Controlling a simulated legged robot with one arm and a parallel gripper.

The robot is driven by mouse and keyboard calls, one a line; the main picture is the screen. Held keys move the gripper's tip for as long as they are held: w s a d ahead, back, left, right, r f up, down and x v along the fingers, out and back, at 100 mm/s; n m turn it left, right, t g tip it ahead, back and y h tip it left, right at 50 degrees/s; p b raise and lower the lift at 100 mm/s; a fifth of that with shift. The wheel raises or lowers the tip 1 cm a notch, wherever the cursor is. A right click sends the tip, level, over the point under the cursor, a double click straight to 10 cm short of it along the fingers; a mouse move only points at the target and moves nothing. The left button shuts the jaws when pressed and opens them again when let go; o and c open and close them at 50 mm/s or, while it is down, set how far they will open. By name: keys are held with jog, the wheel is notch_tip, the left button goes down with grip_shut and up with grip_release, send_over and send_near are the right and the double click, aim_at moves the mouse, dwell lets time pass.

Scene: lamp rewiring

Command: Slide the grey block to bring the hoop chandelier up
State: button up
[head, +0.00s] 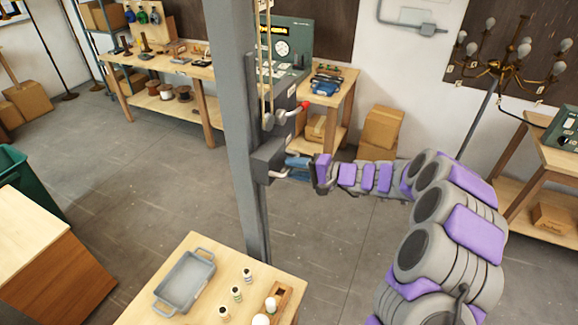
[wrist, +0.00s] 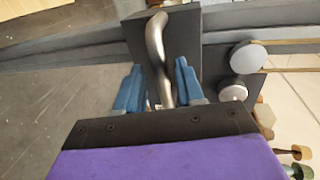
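The grey block (head: 267,158) is a dark box on the upright grey post, with a bent metal handle (head: 279,175) sticking out. In the wrist view the block (wrist: 190,45) fills the upper middle, and its handle (wrist: 158,50) runs down between my fingers. My gripper (head: 298,166) is at the handle. In the wrist view its two blue fingers (wrist: 160,88) are apart, one on each side of the handle. A gap shows on the left; the handle looks close to the right finger. No hoop chandelier shows in either view.
The post (head: 238,110) carries ropes, round grey knobs and a red-tipped lever (head: 303,106) above the block. A table with a grey tray (head: 184,281) and small bottles stands in front. A brass arm chandelier (head: 505,68) hangs at far right. Floor left of the post is clear.

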jog(key=shift+x, duration=1)
jog(key=shift+c, duration=0.4)
grip_shut()
